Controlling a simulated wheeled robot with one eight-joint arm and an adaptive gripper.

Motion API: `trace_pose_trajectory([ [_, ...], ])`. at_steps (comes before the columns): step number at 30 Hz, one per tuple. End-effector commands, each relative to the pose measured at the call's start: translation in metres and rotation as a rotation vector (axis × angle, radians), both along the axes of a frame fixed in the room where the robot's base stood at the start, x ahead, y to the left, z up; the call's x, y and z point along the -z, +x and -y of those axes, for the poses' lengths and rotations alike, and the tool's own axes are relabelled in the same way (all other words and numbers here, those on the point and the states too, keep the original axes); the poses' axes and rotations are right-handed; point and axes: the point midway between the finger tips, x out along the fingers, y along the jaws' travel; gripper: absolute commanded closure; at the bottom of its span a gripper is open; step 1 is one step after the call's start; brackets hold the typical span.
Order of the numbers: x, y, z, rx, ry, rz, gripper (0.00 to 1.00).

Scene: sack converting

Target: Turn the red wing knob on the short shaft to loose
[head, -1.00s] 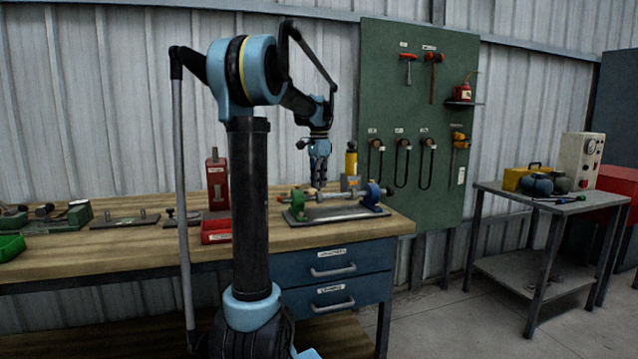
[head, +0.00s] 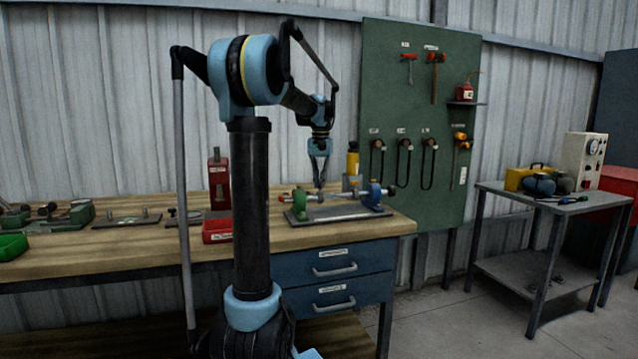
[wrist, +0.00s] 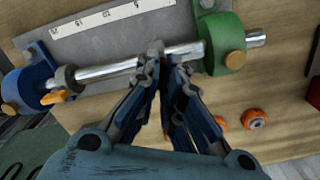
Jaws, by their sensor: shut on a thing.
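The short shaft (wrist: 112,70) is a bright metal rod lying between a green block (wrist: 226,43) and a blue block (wrist: 27,89). My gripper (wrist: 168,70) reaches down over the shaft, nearer the green block. Its fingers are drawn together on something small at the shaft. The fingers hide what they hold; the place fits the red wing knob, which I cannot see clearly. A dark collar (wrist: 66,79) sits on the shaft beside the blue block, with an orange wing knob (wrist: 56,97) by it. In the head view my gripper (head: 319,186) points straight down at the shaft.
A grey plate with a scale (wrist: 105,35) lies behind the shaft. Orange round parts (wrist: 254,119) lie on the wooden bench (head: 120,240). A red bin (head: 217,230) and a yellow bottle (head: 352,163) stand near the fixture. Tools hang on a green board (head: 400,110).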

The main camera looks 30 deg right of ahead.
Motion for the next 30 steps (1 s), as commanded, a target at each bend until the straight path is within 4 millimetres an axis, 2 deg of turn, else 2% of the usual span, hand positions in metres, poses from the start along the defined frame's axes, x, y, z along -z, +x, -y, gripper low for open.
trace_pose_trajectory([
  [9, -0.0004, 0.0012, 0.0004, -0.266, -0.001, 0.003, 1.0],
  [15, -0.0005, 0.0014, 0.0004, -0.384, -0.001, 0.003, 1.0],
  [30, -0.0006, 0.0016, 0.0003, -0.486, 0.0, 0.003, 1.0],
])
